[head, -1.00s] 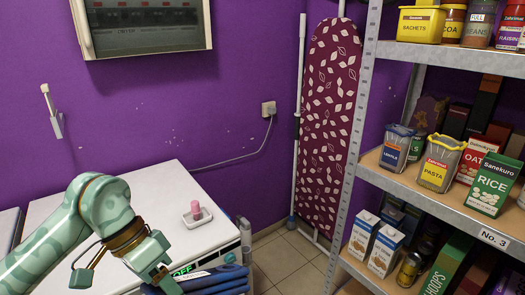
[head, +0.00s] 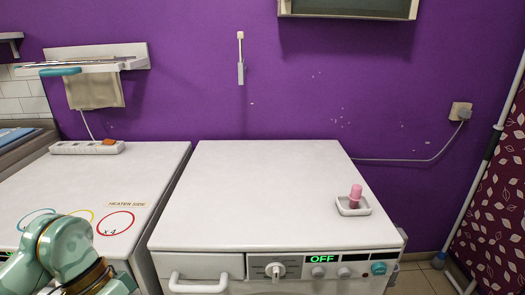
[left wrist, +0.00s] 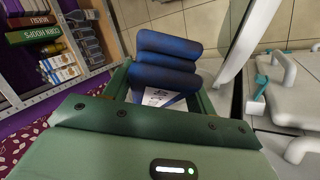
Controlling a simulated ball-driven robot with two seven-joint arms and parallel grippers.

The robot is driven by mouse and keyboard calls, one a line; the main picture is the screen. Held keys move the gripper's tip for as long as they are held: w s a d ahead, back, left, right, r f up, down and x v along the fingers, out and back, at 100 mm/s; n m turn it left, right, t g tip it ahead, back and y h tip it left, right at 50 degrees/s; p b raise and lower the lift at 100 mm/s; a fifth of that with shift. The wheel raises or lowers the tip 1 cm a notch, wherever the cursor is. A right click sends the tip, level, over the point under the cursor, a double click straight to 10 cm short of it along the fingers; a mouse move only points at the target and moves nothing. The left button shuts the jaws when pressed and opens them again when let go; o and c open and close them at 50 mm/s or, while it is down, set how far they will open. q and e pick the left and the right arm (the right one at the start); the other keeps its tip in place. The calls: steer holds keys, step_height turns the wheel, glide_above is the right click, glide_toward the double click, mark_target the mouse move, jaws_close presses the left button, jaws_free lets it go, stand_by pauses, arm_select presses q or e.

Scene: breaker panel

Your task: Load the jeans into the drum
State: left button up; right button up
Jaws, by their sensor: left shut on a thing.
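The jeans (left wrist: 165,65) are a dark blue folded bundle with a pale tag, in the left wrist view. My left gripper (left wrist: 163,92) is shut on them, a finger on each side. In the head view only part of my left arm shows at the bottom left; the gripper and jeans are out of that picture. The white washing machine (head: 265,190) stands in the middle of the head view, its panel reading OFF. Its drum opening is hidden below the frame. White machine fronts (left wrist: 290,90) show at the right of the left wrist view. My right gripper is not in view.
A pink item in a small white tray (head: 352,206) sits on the machine's top right. A second white appliance top (head: 110,180) with coloured rings and a power strip (head: 87,147) is at the left. Loaded shelves (left wrist: 50,50) stand left in the left wrist view.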

arm_select(q)
step_height(320, 180, down, 7)
steer(key=b, duration=0.3)
steer(key=shift+w+a+f, duration=0.15)
steer(key=shift+a, duration=0.1)
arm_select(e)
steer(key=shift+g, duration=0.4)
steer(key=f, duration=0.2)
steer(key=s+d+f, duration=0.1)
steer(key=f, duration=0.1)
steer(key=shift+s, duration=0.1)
